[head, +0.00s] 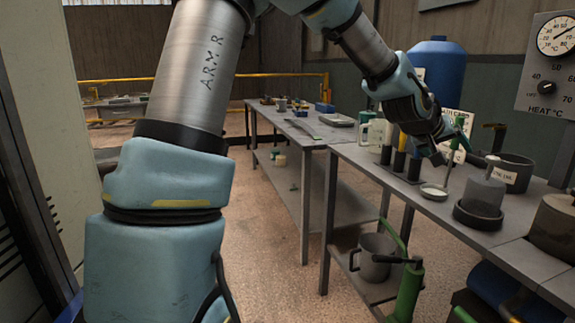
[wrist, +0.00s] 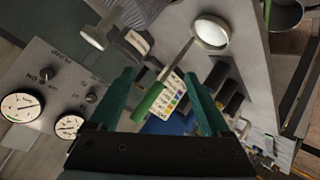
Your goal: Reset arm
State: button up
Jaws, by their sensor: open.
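My gripper (head: 440,155) is at the end of my raised arm, above the near grey bench (head: 420,207) in the head view. In the wrist view its two green fingers (wrist: 162,78) stand apart. A ladle with a green handle (wrist: 148,103) and a pale round cup (wrist: 210,32) lies across the wrist view, its handle showing between the fingers. I cannot tell whether the handle is within the jaws or beyond them. In the head view the cup (head: 434,192) is low, near the bench top, with the shaft rising beside my gripper.
A rack of dark and yellow-topped holders (head: 400,162) stands left of my gripper. A grey cylinder in a black dish (head: 480,205) and a dark pot (head: 512,172) are to the right. A dial panel (head: 548,75) and a blue drum (head: 437,75) stand behind. Floor left of the bench is clear.

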jog(key=w+a+f+n+y+p, duration=0.1)
jog(key=a+f+y+p, duration=0.15)
jog(key=a, duration=0.95)
jog(key=w+a+f+y+p, duration=0.1)
jog(key=a+f+y, duration=0.25)
jog(key=a, duration=0.95)
jog(key=s+a+n+g+y+p, duration=0.1)
jog(key=s+a, duration=0.3)
jog(key=a, duration=0.3)
jog(key=s+a+n+g+y+p, duration=0.1)
jog(key=s+a, duration=0.3)
jog(key=a, duration=0.3)
jog(key=s+a+f+g+y+p, duration=0.1)
jog(key=s+a+y, duration=0.1)
jog(key=a, duration=0.5)
jog(key=shift+s+a+n+g, duration=0.3)
jog(key=shift+s+n+g, duration=0.1)
jog(key=shift+s, duration=0.5)
